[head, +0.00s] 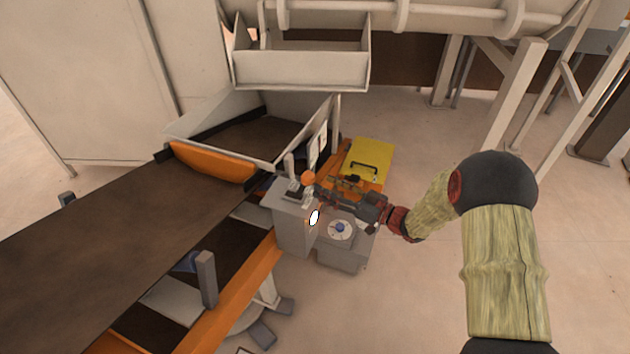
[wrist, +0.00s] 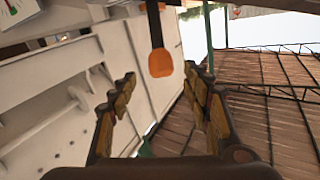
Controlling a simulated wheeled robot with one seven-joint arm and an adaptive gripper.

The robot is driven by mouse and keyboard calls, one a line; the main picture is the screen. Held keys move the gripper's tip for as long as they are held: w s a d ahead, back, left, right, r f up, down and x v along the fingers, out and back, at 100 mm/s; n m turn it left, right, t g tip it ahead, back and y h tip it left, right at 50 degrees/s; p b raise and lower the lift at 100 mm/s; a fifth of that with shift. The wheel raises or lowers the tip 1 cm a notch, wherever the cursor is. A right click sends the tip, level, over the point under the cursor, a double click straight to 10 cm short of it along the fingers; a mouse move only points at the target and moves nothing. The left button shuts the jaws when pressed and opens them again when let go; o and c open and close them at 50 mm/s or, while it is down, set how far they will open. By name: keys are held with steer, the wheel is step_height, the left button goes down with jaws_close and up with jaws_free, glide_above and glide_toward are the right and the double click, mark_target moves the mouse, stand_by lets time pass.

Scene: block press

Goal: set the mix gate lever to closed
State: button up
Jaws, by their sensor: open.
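The lever with an orange knob (head: 308,178) stands on top of a grey control box (head: 291,222) beside the conveyor. Its setting cannot be read at this size. My gripper (head: 318,193) reaches in from the right, close to the knob. In the wrist view, the orange knob (wrist: 160,64) on its dark shaft appears at the top middle, in line with the gap between the fingertips. My gripper (wrist: 160,82) is open there and holds nothing. Contact with the knob cannot be made out.
A conveyor belt (head: 120,215) with an orange frame runs along the left, under a pale hopper (head: 300,66). A grey unit with a blue button (head: 340,228) stands below my gripper. A yellow case (head: 368,160) lies behind it. Floor at the right is clear.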

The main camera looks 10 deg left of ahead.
steer(key=v, duration=0.5)
stand_by(0.4)
